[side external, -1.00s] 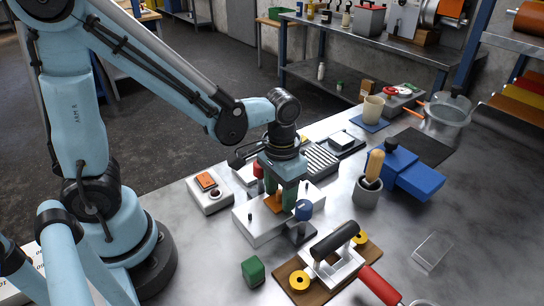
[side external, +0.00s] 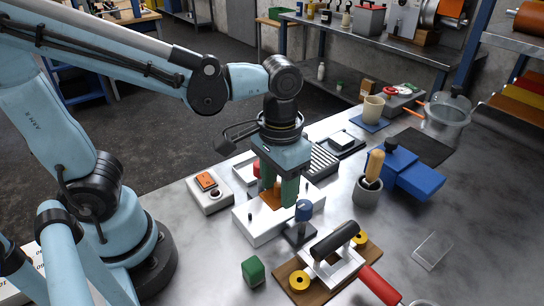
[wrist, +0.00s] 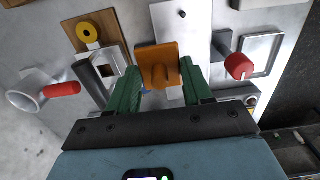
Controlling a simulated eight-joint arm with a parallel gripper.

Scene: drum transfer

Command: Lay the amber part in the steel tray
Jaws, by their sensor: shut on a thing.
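The amber part (wrist: 158,60) is a flat orange-brown piece with a raised fin, seen in the wrist view between my two green fingers. My gripper (side external: 278,196) is shut on it, low over a long pale metal block (side external: 252,224). In the side view the fingers partly hide the amber part (side external: 271,198), and I cannot tell whether it touches the block. The steel tray, a shallow square with a raised rim (wrist: 279,52), lies to the right in the wrist view, beyond a red knob. In the side view the tray (side external: 238,171) is behind my gripper and partly hidden.
The red-knobbed post (wrist: 238,66) stands between my gripper and the tray. A blue-knobbed post (side external: 303,211) stands close by the fingers. A switch box (side external: 208,192), ribbed block (side external: 322,160), green block (side external: 253,271) and black-handled fixture (side external: 335,242) surround the area.

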